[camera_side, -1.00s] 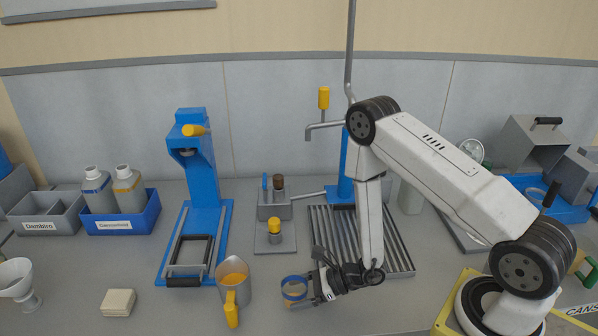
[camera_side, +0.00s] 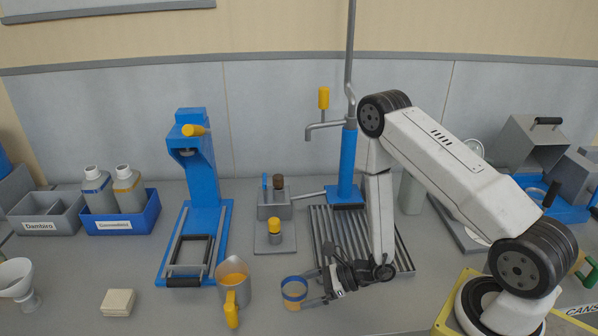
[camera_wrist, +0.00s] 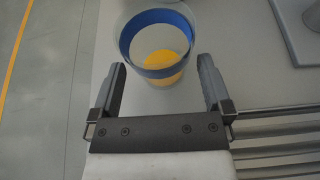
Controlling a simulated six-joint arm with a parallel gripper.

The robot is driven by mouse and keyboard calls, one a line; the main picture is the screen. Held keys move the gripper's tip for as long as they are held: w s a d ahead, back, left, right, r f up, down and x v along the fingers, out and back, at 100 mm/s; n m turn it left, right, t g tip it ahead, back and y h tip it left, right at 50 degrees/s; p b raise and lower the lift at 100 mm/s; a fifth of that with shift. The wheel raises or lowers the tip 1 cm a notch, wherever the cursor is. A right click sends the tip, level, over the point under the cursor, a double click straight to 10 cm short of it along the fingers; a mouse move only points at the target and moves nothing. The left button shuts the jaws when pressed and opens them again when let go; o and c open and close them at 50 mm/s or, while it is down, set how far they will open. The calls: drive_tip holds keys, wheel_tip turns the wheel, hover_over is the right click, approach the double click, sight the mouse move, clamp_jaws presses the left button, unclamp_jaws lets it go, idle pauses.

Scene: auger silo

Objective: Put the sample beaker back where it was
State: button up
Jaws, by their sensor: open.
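The sample beaker (camera_side: 293,291) is a clear cup with a blue band near its rim and a little yellow content at the bottom. It stands upright on the grey bench near the front edge, just right of the metal jug. It also shows in the wrist view (camera_wrist: 160,50). My gripper (camera_side: 318,287) is open and low over the bench, to the right of the beaker.
A metal jug (camera_side: 234,283) with a yellow handle and yellow content stands left of the beaker. A slatted drain grate (camera_side: 335,235) lies behind my gripper. A blue press stand (camera_side: 200,215) and a small grey block with a yellow-capped piece (camera_side: 274,230) stand farther back.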

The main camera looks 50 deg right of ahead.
drive_tip(key=shift+v, duration=4.8)
drive_tip(key=shift+a+r, duration=0.1)
drive_tip(key=shift+s+a+r+n+g+y, duration=0.15)
drive_tip(key=shift+a+r+n+g+y, duration=0.2)
drive_tip(key=shift+a+n+g, duration=0.2)
drive_tip(key=s+a+r+n+g+h, duration=0.3)
drive_tip(key=s+r+n+g, duration=0.3)
drive_tip(key=n+g, duration=0.75)
drive_tip(key=w+d+r+n+t+h, duration=0.2)
drive_tip(key=w+r+n+t+h, duration=0.4)
drive_tip(key=n, duration=0.6)
drive_tip(key=shift+d+r+t+h, duration=0.4)
drive_tip(key=shift+r+t+h, duration=0.35)
drive_tip(key=shift+r, duration=0.25)
